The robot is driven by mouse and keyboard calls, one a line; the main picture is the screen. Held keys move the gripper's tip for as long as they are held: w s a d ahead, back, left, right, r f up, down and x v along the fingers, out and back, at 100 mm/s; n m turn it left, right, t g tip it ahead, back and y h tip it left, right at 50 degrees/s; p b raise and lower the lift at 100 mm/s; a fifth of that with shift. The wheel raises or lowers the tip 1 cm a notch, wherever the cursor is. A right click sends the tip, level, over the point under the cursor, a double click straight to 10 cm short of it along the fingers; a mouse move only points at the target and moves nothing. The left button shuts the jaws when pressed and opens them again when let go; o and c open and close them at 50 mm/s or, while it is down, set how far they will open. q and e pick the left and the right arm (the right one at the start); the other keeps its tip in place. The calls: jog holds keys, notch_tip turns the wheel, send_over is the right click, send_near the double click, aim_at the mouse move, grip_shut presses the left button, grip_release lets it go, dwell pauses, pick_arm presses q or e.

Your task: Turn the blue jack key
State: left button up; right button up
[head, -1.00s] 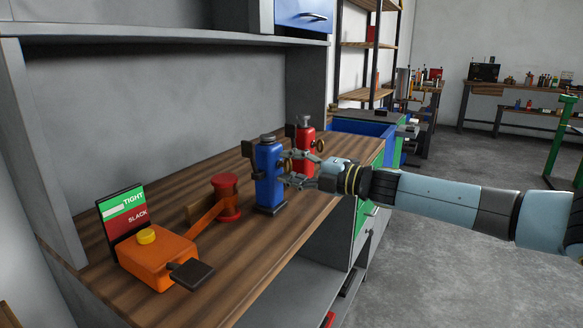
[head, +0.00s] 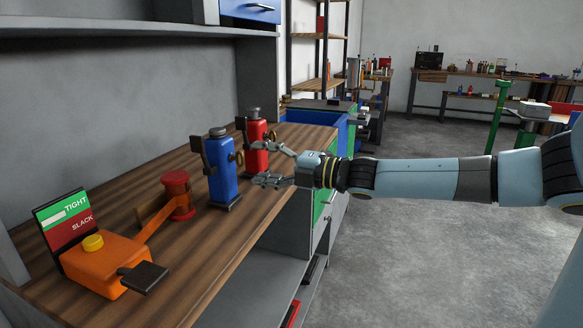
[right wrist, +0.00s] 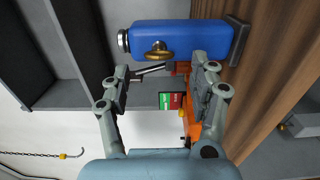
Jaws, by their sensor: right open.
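The blue jack (head: 222,172) stands upright on the wooden bench, and its brass key (head: 238,158) sticks out of the side facing my right arm. My right gripper (head: 258,163) is open and empty, a short gap to the right of the key. In the right wrist view the blue jack (right wrist: 190,40) lies across the top. There the key (right wrist: 158,50) appears between the lines of my two open fingers (right wrist: 160,78), just past their tips. My left gripper is not in view.
The red jack (head: 257,150) stands close behind the blue one, near my upper finger. A red spool (head: 176,197) and an orange unit (head: 104,263) with a black pedal sit to the left. A TIGHT/SLACK sign (head: 66,222) stands behind the unit.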

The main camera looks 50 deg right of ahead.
jog(key=v, duration=0.7)
dwell(0.4)
jog(key=shift+r, duration=0.1)
